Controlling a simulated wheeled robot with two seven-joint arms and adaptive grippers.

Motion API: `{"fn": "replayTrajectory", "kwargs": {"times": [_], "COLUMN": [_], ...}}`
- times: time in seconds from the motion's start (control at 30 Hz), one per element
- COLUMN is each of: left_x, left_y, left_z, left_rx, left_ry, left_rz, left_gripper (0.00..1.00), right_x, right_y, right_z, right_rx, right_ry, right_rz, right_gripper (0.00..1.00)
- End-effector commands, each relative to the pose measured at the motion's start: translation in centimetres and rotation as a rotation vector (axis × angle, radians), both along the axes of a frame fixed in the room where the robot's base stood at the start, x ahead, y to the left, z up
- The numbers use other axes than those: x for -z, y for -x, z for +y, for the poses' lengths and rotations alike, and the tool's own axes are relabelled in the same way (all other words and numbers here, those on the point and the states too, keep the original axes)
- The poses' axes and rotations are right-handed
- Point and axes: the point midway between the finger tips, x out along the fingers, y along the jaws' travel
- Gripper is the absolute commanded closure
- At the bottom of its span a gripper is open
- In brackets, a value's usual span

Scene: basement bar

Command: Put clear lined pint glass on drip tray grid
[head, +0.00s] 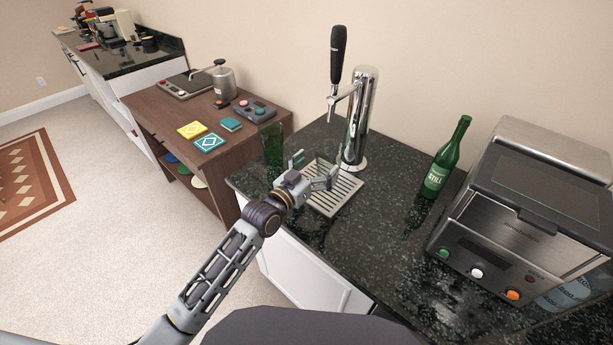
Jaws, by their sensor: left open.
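The drip tray grid (346,193) is a metal slatted tray on the dark counter, below the chrome beer tap. My left gripper (317,166) is open over the tray's left and far part, its fingers apart, and partly covers the tray. I cannot make out anything held between the fingers. A tall, see-through green-tinted glass (272,144) stands upright on the counter's left end, apart from the gripper and left of the tray. My right gripper is not in view.
The chrome tap (361,120) with a black handle rises behind the tray. A green bottle (447,158) stands to the right, then a steel appliance (530,205). Counter between tray and bottle is free. A lower wooden cabinet (160,120) adjoins at left.

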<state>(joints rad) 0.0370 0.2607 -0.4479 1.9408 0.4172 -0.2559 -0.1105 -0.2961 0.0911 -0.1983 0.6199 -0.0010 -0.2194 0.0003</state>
Motion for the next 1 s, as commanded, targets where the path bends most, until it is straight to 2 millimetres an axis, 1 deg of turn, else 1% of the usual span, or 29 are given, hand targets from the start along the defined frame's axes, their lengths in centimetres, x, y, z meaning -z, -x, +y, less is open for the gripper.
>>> {"fn": "replayTrajectory", "kwargs": {"times": [0.2,0.5,0.67,1.0], "left_x": [0.1,0.1,0.1,0.1], "left_y": [2.0,3.8,4.2,4.2], "left_z": [1.2,2.4,2.6,2.6], "left_rx": [0.001,0.000,0.000,0.001], "left_ry": [-0.001,0.001,0.001,0.001], "left_rz": [0.000,0.001,-0.001,-0.001], "left_gripper": [0.06,0.06,0.06,0.06], "right_x": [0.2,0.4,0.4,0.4], "right_y": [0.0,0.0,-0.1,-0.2], "right_z": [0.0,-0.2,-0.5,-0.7], "right_rx": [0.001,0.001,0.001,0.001], "right_ry": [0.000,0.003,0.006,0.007], "right_rz": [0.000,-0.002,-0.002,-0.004], "right_gripper": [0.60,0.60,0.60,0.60]}}
